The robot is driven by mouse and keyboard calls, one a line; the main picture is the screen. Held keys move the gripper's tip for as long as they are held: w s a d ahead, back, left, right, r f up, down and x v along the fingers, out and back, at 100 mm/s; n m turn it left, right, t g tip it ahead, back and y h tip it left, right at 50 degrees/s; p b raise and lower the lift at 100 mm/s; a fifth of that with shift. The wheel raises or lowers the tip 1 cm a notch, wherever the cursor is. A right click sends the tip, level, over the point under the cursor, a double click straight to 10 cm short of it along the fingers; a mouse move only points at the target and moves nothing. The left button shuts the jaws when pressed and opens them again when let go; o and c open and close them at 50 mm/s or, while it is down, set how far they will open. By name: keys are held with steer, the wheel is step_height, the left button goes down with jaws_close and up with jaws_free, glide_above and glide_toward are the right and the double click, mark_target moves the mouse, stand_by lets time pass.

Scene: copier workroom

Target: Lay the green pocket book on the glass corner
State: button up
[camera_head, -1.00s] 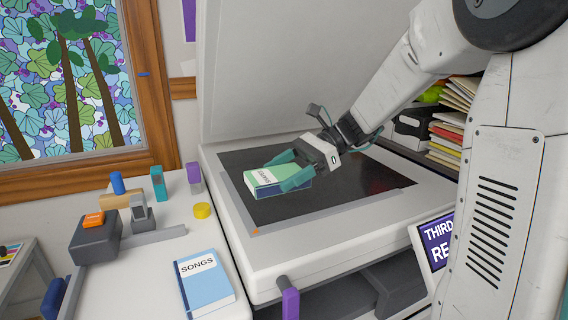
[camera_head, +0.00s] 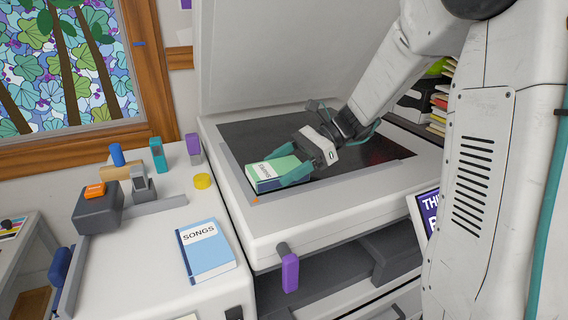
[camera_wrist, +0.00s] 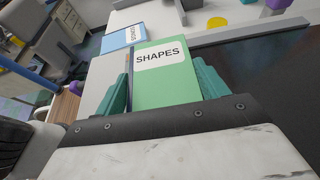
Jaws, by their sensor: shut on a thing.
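The green pocket book (camera_head: 280,170), labelled SHAPES in the wrist view (camera_wrist: 165,80), is held between the teal fingers of my gripper (camera_head: 282,168). In the wrist view one finger lies along each side of the book. The copier's dark glass (camera_head: 350,145) is under and behind it, inside a grey frame. The book is over the front-left part of the glass, near the small orange mark (camera_head: 254,200) at the frame's near-left corner. I cannot tell whether the book touches the glass.
A blue SONGS book (camera_head: 206,250) lies on the white counter left of the copier. A hole punch (camera_head: 98,208), a yellow disc (camera_head: 202,181) and several small items stand behind it. The raised copier lid (camera_head: 290,60) rises behind the glass. A purple handle (camera_head: 290,270) sticks out in front.

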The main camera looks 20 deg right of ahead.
steer(key=shift+f, duration=0.5)
steer(key=o, duration=1.1)
steer(key=shift+o, duration=0.2)
steer(key=shift+d, duration=0.1)
steer(key=v, duration=0.7)
steer(key=shift+d+r, duration=0.15)
steer(key=shift+d, duration=0.2)
steer(key=shift+a, duration=0.1)
